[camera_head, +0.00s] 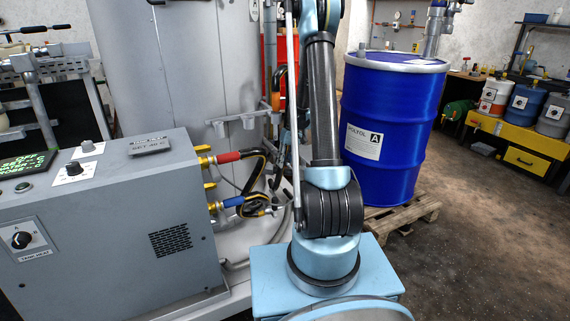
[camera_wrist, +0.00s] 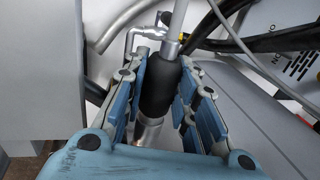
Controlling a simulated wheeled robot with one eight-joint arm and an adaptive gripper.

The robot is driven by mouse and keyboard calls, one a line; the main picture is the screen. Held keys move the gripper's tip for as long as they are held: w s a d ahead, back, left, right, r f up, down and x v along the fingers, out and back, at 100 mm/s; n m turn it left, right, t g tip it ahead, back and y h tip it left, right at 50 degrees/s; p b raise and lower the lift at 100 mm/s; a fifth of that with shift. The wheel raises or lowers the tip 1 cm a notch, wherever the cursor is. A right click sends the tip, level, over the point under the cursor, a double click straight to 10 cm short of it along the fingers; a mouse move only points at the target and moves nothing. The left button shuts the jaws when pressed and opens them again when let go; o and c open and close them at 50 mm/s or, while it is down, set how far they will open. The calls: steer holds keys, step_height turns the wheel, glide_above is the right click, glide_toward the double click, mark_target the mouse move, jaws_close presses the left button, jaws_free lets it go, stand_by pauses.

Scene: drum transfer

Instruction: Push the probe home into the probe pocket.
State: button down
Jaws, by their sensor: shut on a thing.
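In the wrist view my gripper (camera_wrist: 160,88) is shut around the black sleeve (camera_wrist: 158,82) of the probe, with its blue finger pads on both sides. A thin pale rod (camera_wrist: 178,18) extends from the upper end of the sleeve, and a metal part (camera_wrist: 148,131) shows at its lower end. A bent metal pipe (camera_wrist: 132,38) lies close beside the upper end. I cannot make out the probe pocket for certain. In the head view my arm hides the gripper and the probe's grip.
A blue drum (camera_head: 392,125) stands on a wooden pallet (camera_head: 408,213) to the right. A grey control cabinet (camera_head: 110,225) with hoses (camera_head: 253,175) stands at the left. A bracket with cups (camera_head: 236,121) is behind the hoses. The floor at right is clear.

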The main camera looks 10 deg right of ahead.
steer(key=shift+w+a, duration=0.1)
steer(key=shift+w, duration=0.15)
steer(key=c, duration=1.2)
jaws_free()
steer(key=shift+s, duration=0.1)
steer(key=shift+r, duration=0.25)
steer(key=v, duration=1.1)
steer(key=shift+r, duration=0.2)
steer(key=shift+d, duration=0.2)
